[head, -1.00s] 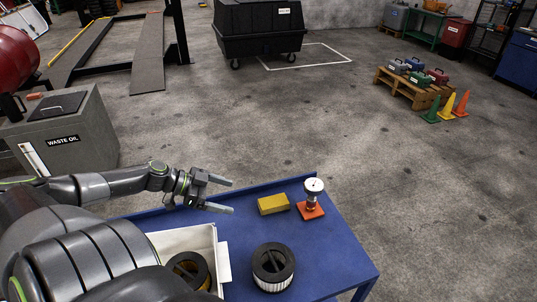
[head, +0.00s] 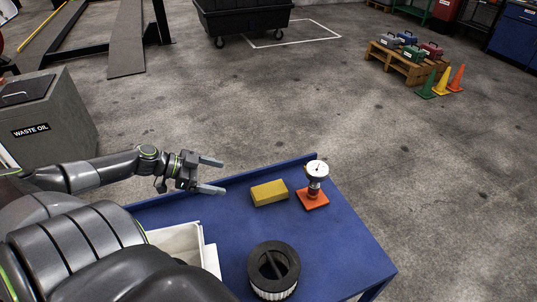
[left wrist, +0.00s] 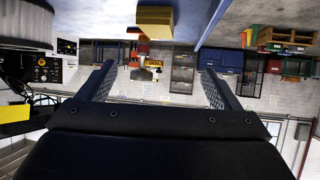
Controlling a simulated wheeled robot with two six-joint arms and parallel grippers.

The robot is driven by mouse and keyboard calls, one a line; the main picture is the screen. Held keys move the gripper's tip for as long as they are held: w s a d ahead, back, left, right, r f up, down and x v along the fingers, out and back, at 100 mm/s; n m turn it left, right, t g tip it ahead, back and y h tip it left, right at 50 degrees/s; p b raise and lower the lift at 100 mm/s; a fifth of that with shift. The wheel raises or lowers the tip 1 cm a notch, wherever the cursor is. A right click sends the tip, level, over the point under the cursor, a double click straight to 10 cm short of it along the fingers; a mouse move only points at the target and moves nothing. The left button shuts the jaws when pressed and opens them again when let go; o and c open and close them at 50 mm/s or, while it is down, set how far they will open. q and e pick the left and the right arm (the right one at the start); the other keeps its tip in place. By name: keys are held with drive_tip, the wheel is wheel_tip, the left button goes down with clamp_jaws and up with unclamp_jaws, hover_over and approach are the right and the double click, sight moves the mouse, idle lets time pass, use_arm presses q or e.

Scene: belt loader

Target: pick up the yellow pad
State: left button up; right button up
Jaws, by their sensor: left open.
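The yellow pad (head: 269,193) is a small block lying flat on the blue table (head: 335,243), near its far edge. In the left wrist view the pad (left wrist: 155,20) shows upside down at the top, ahead of the fingers and apart from them. My left gripper (head: 222,176) is open and empty, to the left of the pad in the head view. A gap separates its fingertips from the pad. The left wrist view also shows both fingers apart (left wrist: 155,82). My right gripper is not in view.
A dial gauge on an orange base (head: 313,199) stands just right of the pad. A black round filter (head: 273,270) stands nearer the front. A white box (head: 211,258) is at the table's left, partly hidden by my arm. The table's right part is clear.

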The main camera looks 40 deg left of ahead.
use_arm(q)
drive_tip(key=x, duration=0.4)
drive_tip(key=p, duration=0.1)
approach(268, 190)
drive_tip(key=shift+w+d+f, duration=0.2)
drive_tip(key=shift+w+d, duration=0.1)
drive_tip(key=shift+w, duration=0.25)
drive_tip(key=shift+w+d+f, duration=0.15)
drive_tip(key=shift+w+d, duration=0.2)
drive_tip(key=shift+w, duration=0.25)
drive_tip(key=shift+w+d+f, duration=0.3)
drive_tip(key=shift+w+d+f+p, duration=0.3)
drive_tip(key=shift+w+d+p, duration=0.15)
drive_tip(key=shift+p, duration=0.35)
drive_tip(key=p+x, duration=0.1)
drive_tip(key=x, duration=0.2)
drive_tip(key=shift+s+f+p, duration=0.1)
drive_tip(key=shift+f+p, duration=0.05)
drive_tip(key=shift+p, duration=0.2)
drive_tip(key=shift+w+d+f, duration=0.2)
drive_tip(key=shift+w+f, duration=0.1)
drive_tip(key=shift+f, duration=0.05)
drive_tip(key=c, duration=1.1)
